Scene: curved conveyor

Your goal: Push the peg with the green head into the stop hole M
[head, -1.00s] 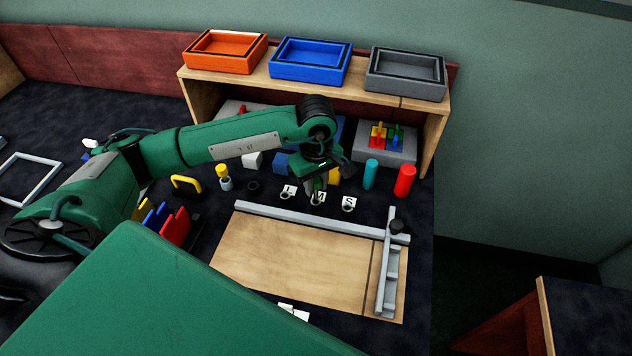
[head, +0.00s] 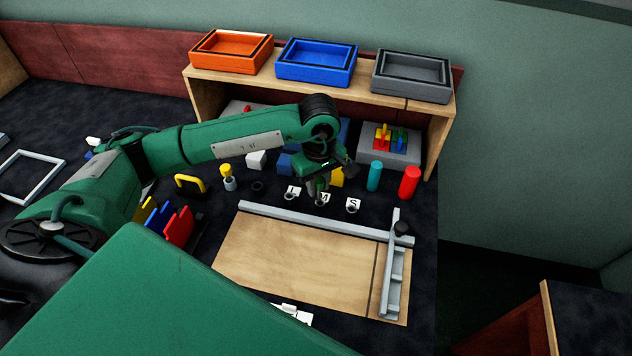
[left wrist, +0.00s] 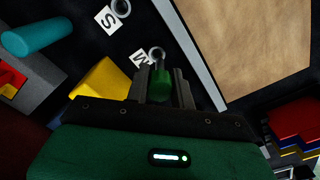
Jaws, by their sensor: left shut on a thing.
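The green-headed peg (left wrist: 161,84) is between the fingers of my left gripper (left wrist: 160,78) in the left wrist view; its lower part is hidden. My left gripper (head: 318,184) is shut on it, just above the stop hole M (head: 321,201) in the head view. The hole is a small grey ring beside a white card marked M (left wrist: 141,58); the ring also shows in the left wrist view (left wrist: 157,52) just beyond the fingertips. Whether the peg's tip is inside the ring I cannot tell. My right gripper is not in view.
Ring S (head: 352,208) stands right of M, another carded ring (head: 290,199) left. A grey rail (head: 305,218) and wooden board (head: 290,260) lie in front. A yellow block (head: 337,177), teal cylinder (head: 375,176) and red cylinder (head: 409,182) stand behind and right.

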